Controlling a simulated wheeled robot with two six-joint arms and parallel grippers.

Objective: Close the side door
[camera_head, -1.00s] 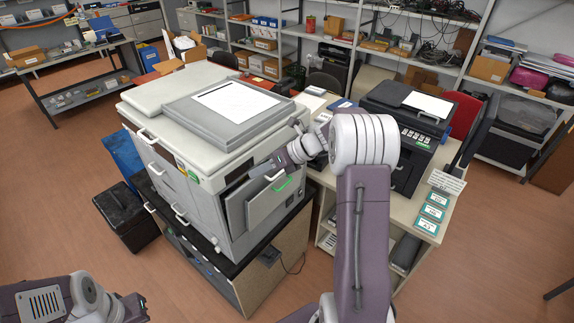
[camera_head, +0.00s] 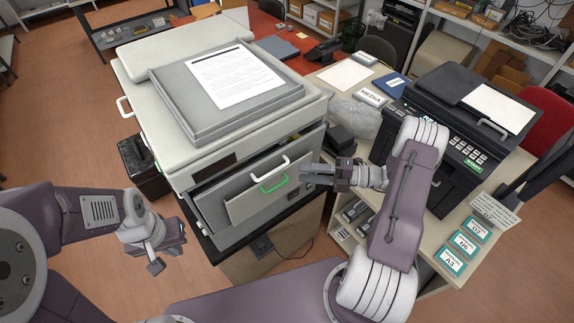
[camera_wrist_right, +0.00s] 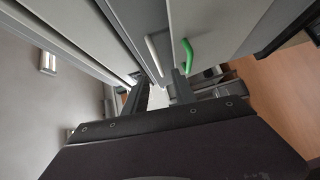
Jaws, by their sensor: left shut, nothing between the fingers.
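The side door (camera_head: 264,192) is a grey panel with a green handle (camera_head: 274,181) on the near side of the big copier (camera_head: 215,130). My right gripper (camera_head: 306,171) is just right of the door, near the copier's side. Its fingers show apart and empty in the right wrist view (camera_wrist_right: 159,92); contact with the door cannot be told. My left gripper (camera_head: 160,262) is shut and empty at lower left, away from the door.
A drawer with a white handle (camera_head: 271,165) lies just above the door. A black printer (camera_head: 460,125) on a side table stands to the right. Shelves line the back.

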